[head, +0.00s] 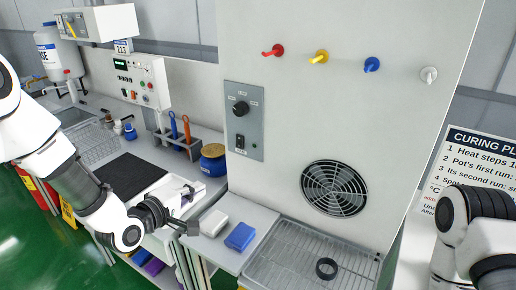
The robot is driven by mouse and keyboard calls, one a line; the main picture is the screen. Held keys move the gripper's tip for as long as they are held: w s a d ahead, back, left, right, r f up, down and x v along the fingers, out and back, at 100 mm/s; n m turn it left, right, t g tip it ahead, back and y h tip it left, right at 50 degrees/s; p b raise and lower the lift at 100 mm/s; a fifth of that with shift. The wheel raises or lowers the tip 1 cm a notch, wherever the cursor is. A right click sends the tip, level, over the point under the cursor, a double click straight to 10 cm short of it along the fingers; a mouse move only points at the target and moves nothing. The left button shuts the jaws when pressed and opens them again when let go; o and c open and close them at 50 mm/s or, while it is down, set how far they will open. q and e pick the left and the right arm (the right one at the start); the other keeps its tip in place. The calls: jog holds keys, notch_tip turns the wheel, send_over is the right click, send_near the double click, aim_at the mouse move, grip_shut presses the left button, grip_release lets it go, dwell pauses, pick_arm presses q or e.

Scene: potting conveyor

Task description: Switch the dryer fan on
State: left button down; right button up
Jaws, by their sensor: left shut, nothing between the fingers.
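The dryer fan (335,188) is a round black grille low on the front of a tall pale cabinet. Left of it, a grey control panel (257,98) carries a black dial (241,108) with small labels around it, a black rocker switch (239,142) below the dial, and a small green dot. The switch position is too small to tell. My left gripper (190,229) is shut and empty, below and left of the panel and apart from it. At the lower right only links of my right arm show; its gripper is out of view.
Red (274,50), yellow (319,57), blue (371,65) and white (429,74) levers line the cabinet top. A wire tray (290,258) holds a dark ring (326,268). A blue block (240,237), a white block (214,223) and a blue-and-yellow jar (213,160) stand near my left gripper.

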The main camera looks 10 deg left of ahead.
aim_at(239, 147)
pick_arm(q)
jog(key=shift+n+t+h, duration=0.4)
jog(key=shift+t+h, duration=0.1)
jog(key=r, duration=0.1)
jog(key=w+r, duration=0.1)
jog(key=r, duration=0.1)
jog(key=d+r, duration=0.1)
jog(key=shift+w+r, duration=0.25)
jog(key=shift+r, duration=0.15)
pick_arm(e)
jog(key=shift+d, duration=0.4)
jog(key=shift+r, duration=0.1)
pick_arm(q)
jog(key=p+x, duration=0.3)
jog(key=x, duration=1)
jog(key=shift+w+p, duration=0.35)
jog(key=shift+p, duration=0.05)
jog(key=shift+w+d+f, duration=0.1)
jog(key=shift+w, duration=0.05)
pick_arm(e)
notch_tip(239, 147, up, 4)
jog(key=shift+f, duration=0.2)
